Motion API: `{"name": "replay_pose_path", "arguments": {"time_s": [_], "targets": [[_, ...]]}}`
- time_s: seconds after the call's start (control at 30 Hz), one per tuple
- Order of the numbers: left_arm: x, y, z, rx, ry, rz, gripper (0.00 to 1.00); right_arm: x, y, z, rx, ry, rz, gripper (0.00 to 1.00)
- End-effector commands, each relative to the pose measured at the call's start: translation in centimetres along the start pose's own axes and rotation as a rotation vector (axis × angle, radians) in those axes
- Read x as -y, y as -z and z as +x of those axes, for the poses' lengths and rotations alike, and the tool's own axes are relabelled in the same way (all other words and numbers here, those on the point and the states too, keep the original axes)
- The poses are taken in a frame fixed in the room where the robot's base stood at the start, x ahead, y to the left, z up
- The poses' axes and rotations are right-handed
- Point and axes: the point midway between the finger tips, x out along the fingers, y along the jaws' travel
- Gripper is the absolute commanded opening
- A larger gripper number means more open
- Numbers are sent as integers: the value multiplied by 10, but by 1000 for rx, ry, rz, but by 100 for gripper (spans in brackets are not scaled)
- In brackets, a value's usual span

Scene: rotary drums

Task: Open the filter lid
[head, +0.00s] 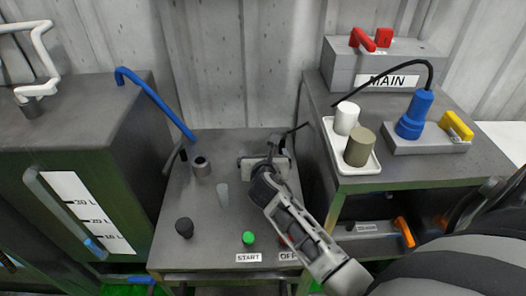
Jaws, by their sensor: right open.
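My right arm comes in from the lower right. My right gripper (276,148) is over the back right of the low grey table (215,225), and its small dark fingers are open. It is at a light grey rectangular fitting (248,162) on the table, which it partly covers. I cannot tell whether they touch. No part is clearly marked as the filter lid, and I cannot tell whether this fitting is it. My left gripper does not show.
A blue lever (155,100), short pipe (200,166), dark knob (184,228) and green button (249,238) are left of my arm. A white tray (372,168) with two cylinders, a blue plug (414,115) and MAIN box (341,77) stand on the right cabinet.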

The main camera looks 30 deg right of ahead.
Motion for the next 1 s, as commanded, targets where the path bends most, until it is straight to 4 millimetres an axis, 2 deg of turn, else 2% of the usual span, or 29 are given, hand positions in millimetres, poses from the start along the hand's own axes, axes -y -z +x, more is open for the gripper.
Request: {"name": "replay_pose_path", "arguments": {"time_s": [0.1,0.23,0.63,0.8,0.87,1.0], "targets": [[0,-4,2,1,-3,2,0,0,1,21,0,1,0,94],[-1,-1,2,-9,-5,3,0,0,0,35,0,1,-1,94],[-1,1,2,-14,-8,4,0,0,0,42,0,0,0,94],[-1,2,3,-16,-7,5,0,0,0,41,-1,0,0,47],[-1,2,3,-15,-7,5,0,0,0,41,-1,0,0,31],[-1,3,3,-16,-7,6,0,-9,-2,44,1,-22,-7,31]]}}
